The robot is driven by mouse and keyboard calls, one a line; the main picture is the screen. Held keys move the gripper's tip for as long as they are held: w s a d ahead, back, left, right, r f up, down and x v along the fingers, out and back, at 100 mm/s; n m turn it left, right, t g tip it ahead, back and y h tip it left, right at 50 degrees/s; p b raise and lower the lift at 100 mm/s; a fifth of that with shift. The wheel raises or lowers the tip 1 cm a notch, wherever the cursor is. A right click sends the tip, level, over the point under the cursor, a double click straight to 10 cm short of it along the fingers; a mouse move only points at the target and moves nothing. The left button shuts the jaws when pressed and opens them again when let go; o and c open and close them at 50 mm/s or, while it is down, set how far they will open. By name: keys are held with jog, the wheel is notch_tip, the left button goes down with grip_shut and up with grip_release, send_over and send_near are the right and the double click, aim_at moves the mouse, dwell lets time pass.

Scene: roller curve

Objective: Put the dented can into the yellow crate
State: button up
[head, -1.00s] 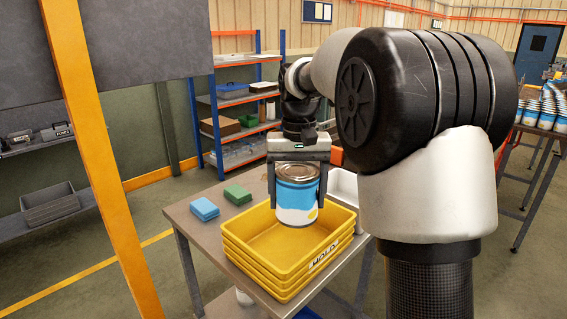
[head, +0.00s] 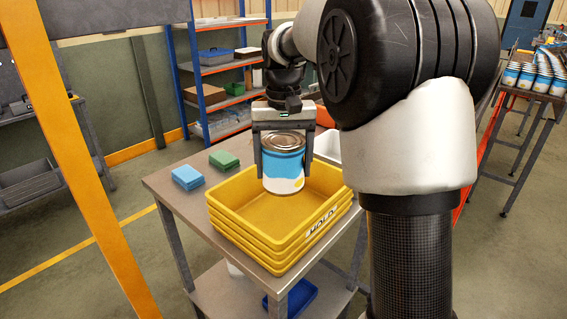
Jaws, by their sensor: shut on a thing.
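The can (head: 284,163), blue and white with a yellow patch and a metal lid, is in my gripper (head: 284,166). The gripper's two dark fingers are shut on its left and right sides. The can looks close to upright. It overlaps the yellow crate (head: 262,250) in the head view, seemingly over the crate's back part. Its bottom looks free of the crate floor, though the exact height is hard to tell. The visible part of the crate floor is empty. I cannot make out a dent on the side facing me.
The crate is on a grey table (head: 175,215), apparently the top of a stack. An orange post (head: 85,160) rises at left. More cans (head: 535,78) stand far right.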

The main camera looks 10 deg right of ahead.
aim_at(284, 139)
jog(key=shift+f+b, duration=2.75)
jog(key=shift+f, duration=2.2)
jog(key=o, duration=1.3)
notch_tip(284, 139, up, 13)
jog(key=p, duration=1.1)
jog(key=shift+r+p, duration=0.15)
jog(key=shift+p, duration=0.25)
